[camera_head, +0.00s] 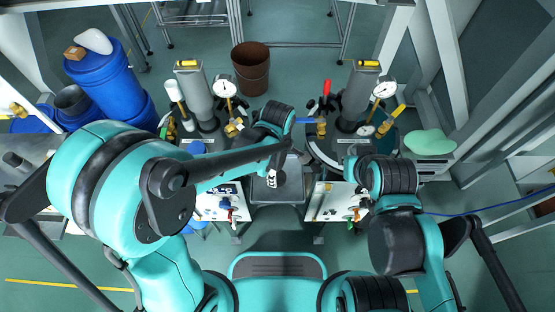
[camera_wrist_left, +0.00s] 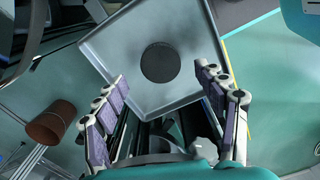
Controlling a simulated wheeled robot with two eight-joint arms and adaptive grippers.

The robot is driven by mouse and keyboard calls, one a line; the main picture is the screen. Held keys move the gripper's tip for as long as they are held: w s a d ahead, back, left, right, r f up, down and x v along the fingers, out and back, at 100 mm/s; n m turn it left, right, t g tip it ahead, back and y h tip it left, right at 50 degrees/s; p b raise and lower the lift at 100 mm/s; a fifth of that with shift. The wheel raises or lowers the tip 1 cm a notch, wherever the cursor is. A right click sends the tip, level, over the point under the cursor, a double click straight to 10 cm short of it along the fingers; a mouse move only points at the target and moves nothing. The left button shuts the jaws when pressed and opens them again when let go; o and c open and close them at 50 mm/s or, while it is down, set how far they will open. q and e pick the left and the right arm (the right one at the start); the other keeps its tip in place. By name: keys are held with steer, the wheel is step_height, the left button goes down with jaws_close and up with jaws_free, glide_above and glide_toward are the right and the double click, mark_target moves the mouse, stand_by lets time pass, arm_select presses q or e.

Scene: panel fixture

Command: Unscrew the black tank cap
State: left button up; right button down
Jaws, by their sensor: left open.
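My left gripper (camera_wrist_left: 161,80) is open in the left wrist view, its two padded fingers apart with nothing between them. Beyond the fingers is a grey square tray (camera_wrist_left: 110,48) with a raised rim. A dark round disc (camera_wrist_left: 160,62) lies flat near the tray's middle; it may be the black tank cap, but I cannot tell for sure. In the head view my left gripper (camera_head: 275,178) is small and partly hidden by its arm, above the grey tray (camera_head: 290,190). The disc is not clear there. My right gripper is hidden by its own arm.
Two grey cylinders with gauges (camera_head: 224,88) and valves stand at the back. A brown bucket (camera_head: 250,68) stands on the floor behind; blue drums (camera_head: 108,75) are at the left. White valve panels (camera_head: 338,202) flank the tray. A pale green disc (camera_head: 428,142) is at right.

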arm_select(q)
step_height(320, 180, up, 11)
steer(key=s+a+r+m+t, duration=0.1)
steer(key=s+a+m+t, duration=0.1)
steer(key=a+m, duration=0.5)
steer(key=s+a+r+m+t, duration=0.1)
steer(key=s+a+m+t, duration=0.2)
steer(key=a, duration=0.7)
steer(key=shift+s+a+r+m+t, duration=0.15)
steer(key=shift+a+r+m+t, duration=0.25)
steer(key=shift+m+t, duration=1.3)
steer(key=shift+m+g, duration=0.6)
